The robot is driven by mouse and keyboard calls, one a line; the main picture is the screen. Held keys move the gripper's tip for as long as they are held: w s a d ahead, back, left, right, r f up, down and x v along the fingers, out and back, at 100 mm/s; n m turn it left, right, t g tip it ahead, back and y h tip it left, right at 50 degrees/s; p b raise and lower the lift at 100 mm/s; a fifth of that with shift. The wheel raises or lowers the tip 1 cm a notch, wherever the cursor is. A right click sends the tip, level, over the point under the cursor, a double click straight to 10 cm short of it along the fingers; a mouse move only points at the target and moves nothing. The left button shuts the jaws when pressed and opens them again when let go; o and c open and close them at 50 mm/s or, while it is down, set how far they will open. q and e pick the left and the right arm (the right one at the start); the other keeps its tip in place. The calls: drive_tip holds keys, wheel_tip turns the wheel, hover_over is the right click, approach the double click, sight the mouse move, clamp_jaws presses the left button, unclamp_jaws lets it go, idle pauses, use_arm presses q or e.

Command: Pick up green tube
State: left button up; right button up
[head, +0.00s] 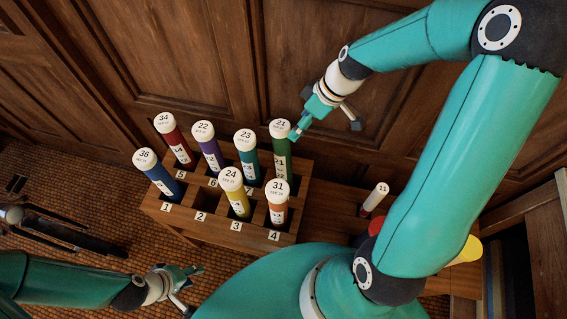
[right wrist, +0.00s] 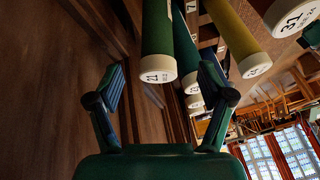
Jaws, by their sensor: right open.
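The green tube (head: 282,157), with a white cap marked 21, stands in the back right slot of a wooden rack (head: 190,222). My right gripper (head: 325,122) is open and empty, close to the cap on its right side. In the right wrist view, the green tube (right wrist: 157,35) shows beyond and between the spread fingers of the right gripper (right wrist: 163,90); I see no grip on it. My left gripper (head: 193,289) is open and empty at the lower left, in front of the rack.
Blue (head: 161,180), red, purple, teal (head: 248,162), yellow (head: 237,200) and orange tubes stand in the same rack, the teal one just left of the green. Slot 2 is empty. A small white-capped tube (head: 375,200) stands right. Wood panelling rises behind.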

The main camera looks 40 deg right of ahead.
sight(283, 143)
drive_tip(key=x, duration=1.1)
drive_tip(key=shift+w+d+f, duration=0.1)
drive_tip(key=shift+w+d, duration=0.05)
drive_tip(key=shift+w, duration=0.05)
drive_tip(key=shift+c, duration=0.3)
clamp_jaws()
